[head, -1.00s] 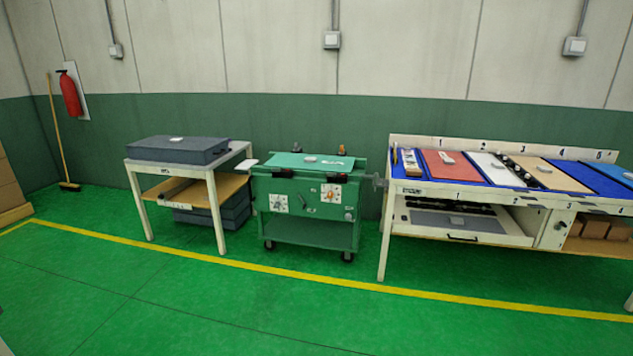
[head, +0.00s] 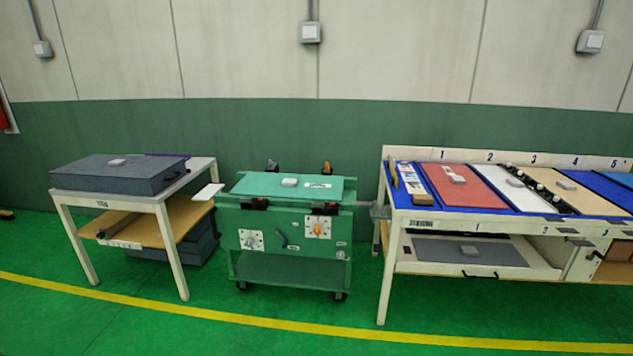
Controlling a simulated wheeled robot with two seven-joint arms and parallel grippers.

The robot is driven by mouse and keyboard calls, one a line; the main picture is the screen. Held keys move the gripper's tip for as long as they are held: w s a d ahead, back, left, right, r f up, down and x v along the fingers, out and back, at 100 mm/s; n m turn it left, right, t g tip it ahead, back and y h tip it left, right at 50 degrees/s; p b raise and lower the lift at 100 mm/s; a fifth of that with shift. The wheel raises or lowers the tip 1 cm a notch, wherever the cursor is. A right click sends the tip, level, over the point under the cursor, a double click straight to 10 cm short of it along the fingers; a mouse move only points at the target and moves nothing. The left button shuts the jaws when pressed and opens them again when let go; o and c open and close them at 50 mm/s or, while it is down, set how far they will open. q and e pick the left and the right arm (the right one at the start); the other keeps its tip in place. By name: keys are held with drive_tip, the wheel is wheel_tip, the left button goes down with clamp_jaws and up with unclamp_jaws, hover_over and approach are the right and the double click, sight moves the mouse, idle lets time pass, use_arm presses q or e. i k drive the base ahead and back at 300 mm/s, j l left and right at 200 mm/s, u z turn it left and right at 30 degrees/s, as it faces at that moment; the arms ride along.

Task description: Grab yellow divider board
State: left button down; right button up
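No plainly yellow board shows in the head view. The nearest in colour is a tan, flat board (head: 563,184) lying on the blue top of the long bench at the right, between the numbers 3 and 4. A red board (head: 461,186) and a white board (head: 514,189) lie to its left. A narrow upright yellowish piece (head: 393,174) stands at the bench's left end; I cannot tell what it is. Neither of my grippers is in view.
A green wheeled cart (head: 287,268) stands mid-picture, close to the white bench (head: 383,290). A white table (head: 178,250) with a dark grey block (head: 128,174) on top stands at the left. The green floor in front is clear, crossed by a yellow line (head: 230,322).

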sight(393, 167)
drive_tip(key=i+j+z, duration=0.25)
drive_tip(key=i+z, duration=0.2)
drive_tip(key=i, duration=0.15)
drive_tip(key=i+j+z, duration=0.65)
drive_tip(key=i+z, duration=0.2)
drive_tip(key=i+j+z, duration=0.65)
drive_tip(key=z, duration=0.15)
drive_tip(key=i+j+z, duration=0.25)
drive_tip(key=j+z, duration=0.15)
drive_tip(key=j, duration=0.2)
